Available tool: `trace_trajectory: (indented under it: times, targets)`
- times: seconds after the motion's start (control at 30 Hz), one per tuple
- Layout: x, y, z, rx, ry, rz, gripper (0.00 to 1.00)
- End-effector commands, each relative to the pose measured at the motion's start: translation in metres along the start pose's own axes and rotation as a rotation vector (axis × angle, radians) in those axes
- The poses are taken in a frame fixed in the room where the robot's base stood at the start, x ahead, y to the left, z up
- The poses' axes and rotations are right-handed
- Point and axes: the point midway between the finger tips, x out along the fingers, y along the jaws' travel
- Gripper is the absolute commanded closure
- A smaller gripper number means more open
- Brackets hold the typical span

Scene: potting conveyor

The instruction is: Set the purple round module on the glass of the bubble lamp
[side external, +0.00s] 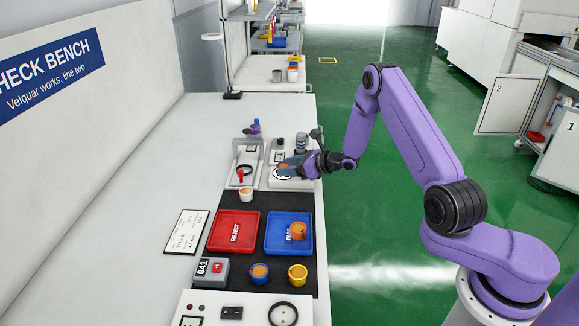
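My gripper (293,166) is at the far part of the bench, low over a white unit (294,184) with a bright round glass-like disc (283,174). This looks like the bubble lamp. The fingers are small and seen from the side, so I cannot tell whether they are open or hold something. I cannot clearly make out a purple round module; it may be hidden at the fingers. A round cup with a dark blue wall and orange inside (260,273) stands on the dark mat at the near side.
A red REJECT tray (234,233) and a blue PASS tray (273,247) lie on the mat. An orange round module (297,231) is in the blue tray. A fixture (245,158) stands left of the lamp.

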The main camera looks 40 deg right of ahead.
Motion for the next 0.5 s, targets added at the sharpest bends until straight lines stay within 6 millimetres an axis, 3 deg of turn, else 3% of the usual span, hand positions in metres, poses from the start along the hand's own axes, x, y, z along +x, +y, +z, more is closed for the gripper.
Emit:
trace_trajectory:
  times: [0.37, 0.5]
  targets:
    - [-0.001, 0.0, 0.003, 0.0, -0.001, 0.0, 0.35]
    - [-0.014, -0.002, 0.003, 0.002, 0.001, -0.003, 0.35]
